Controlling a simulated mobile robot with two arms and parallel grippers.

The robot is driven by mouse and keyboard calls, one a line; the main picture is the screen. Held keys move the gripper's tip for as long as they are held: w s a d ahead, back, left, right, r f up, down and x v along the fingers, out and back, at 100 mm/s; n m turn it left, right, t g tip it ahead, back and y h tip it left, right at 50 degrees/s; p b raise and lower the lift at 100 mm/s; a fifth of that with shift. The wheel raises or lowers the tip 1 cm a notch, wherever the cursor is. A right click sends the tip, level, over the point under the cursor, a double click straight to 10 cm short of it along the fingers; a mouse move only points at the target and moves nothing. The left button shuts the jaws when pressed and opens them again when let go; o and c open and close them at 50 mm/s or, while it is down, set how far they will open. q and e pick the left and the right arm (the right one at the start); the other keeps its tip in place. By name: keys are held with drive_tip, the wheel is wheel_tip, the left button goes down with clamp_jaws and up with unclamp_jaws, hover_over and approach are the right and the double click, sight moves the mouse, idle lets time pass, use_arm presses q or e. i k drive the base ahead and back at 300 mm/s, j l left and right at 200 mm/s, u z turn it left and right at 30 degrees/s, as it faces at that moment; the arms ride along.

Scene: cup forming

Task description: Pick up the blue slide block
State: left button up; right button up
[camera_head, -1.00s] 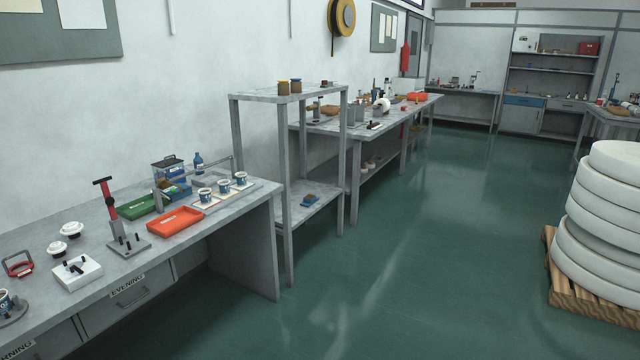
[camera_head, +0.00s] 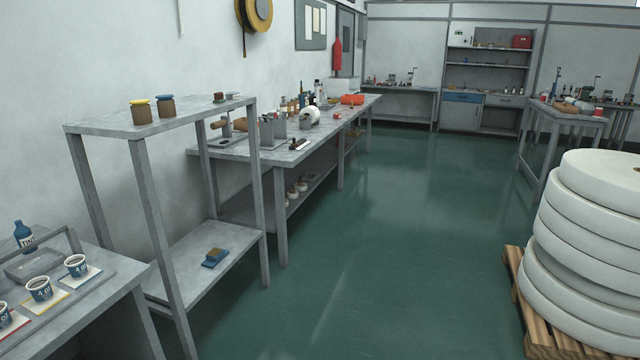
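Neither of my grippers shows in the head view.
A bench with cups (camera_head: 40,289) and a blue tint bottle (camera_head: 23,235) stands at the lower left. Jars (camera_head: 141,111) stand on the rack's top. A stack of white discs (camera_head: 590,250) on a wooden pallet (camera_head: 537,312) is at the right. Green floor (camera_head: 400,240) between is clear.

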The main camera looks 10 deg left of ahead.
sight(215, 255)
drive_tip(key=i+l+u, duration=0.1)
drive_tip(key=i+u, duration=0.15)
drive_tip(key=i, duration=0.3)
drive_tip(key=i+l+u, duration=0.3)
drive_tip(key=i, duration=0.25)
drive_tip(key=i+l+u, duration=0.25)
drive_tip(key=i, duration=0.25)
